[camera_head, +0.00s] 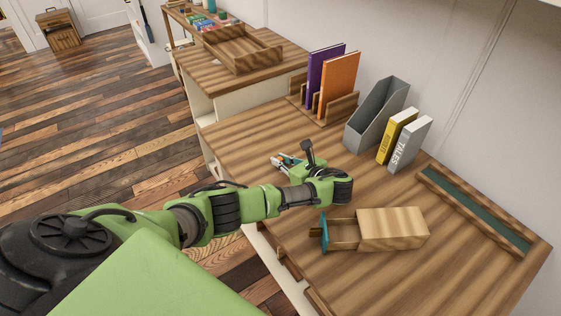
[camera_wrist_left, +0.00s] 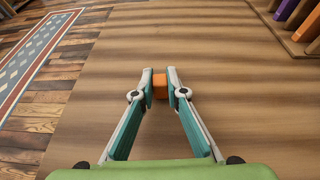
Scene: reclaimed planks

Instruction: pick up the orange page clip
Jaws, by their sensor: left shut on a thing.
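The orange page clip (camera_wrist_left: 160,85) shows in the left wrist view as a small orange block between my fingertips. My left gripper (camera_wrist_left: 160,88) is shut on it, with a teal and grey finger pad on each side. In the head view my left gripper (camera_head: 280,162) is over the left part of the wooden desk (camera_head: 245,132), pointing left. The clip is too small to make out there. I cannot tell whether the clip touches the desk. My right gripper is not in view.
A small wooden box with an open drawer (camera_head: 393,228) stands in front of my wrist. Behind are a grey file holder (camera_head: 372,120), yellow and white books (camera_head: 408,145), and a rack with purple and orange books (camera_head: 338,84). A green-lined tray (camera_head: 470,208) lies right.

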